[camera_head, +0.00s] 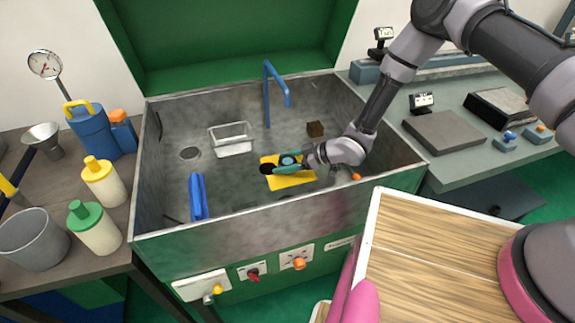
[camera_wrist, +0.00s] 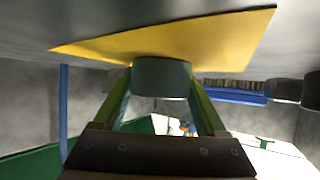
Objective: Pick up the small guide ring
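The small guide ring (camera_wrist: 161,78) shows in the wrist view as a short grey-teal cylinder between my two green fingers. In the head view the ring (camera_head: 288,160) is a small teal round with a light blue middle, over the yellow plate (camera_head: 292,182) in the basin. My gripper (camera_head: 285,163) reaches in from the right, low over the plate. In the wrist view both fingers of my gripper (camera_wrist: 162,85) meet the ring's sides with no gap showing. I cannot tell whether the ring touches the plate. A black round part (camera_head: 267,169) is at the plate's left edge.
The grey basin (camera_head: 230,215) has high walls around the plate. The basin floor between the tray and the blue piece is clear.

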